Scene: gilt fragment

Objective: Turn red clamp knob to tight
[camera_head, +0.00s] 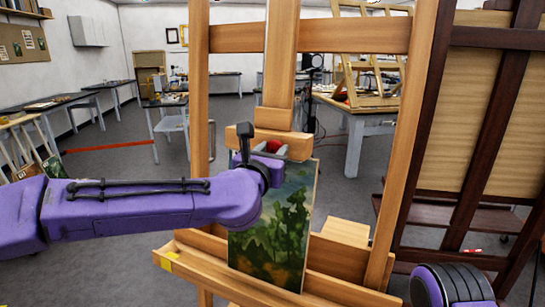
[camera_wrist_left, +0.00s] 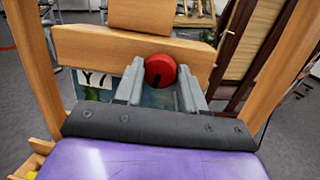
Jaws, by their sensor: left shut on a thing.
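The red clamp knob (camera_wrist_left: 160,70) sits between the two grey fingers of my left gripper (camera_wrist_left: 161,82) in the left wrist view. The fingers are shut on it from both sides, and a dark mark shows on its face. In the head view the knob (camera_head: 274,146) is a small red patch at the wooden clamp block (camera_head: 245,132), partly hidden by my left gripper (camera_head: 284,150). The clamp block is on the easel (camera_head: 310,37), just above the green landscape painting (camera_head: 285,225). My right gripper is out of view.
The painting stands on the easel's lower ledge (camera_head: 190,258). A dark easel (camera_head: 500,120) with a tan panel stands close at the right. A work table (camera_head: 357,125) is behind. Open grey floor lies at the left.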

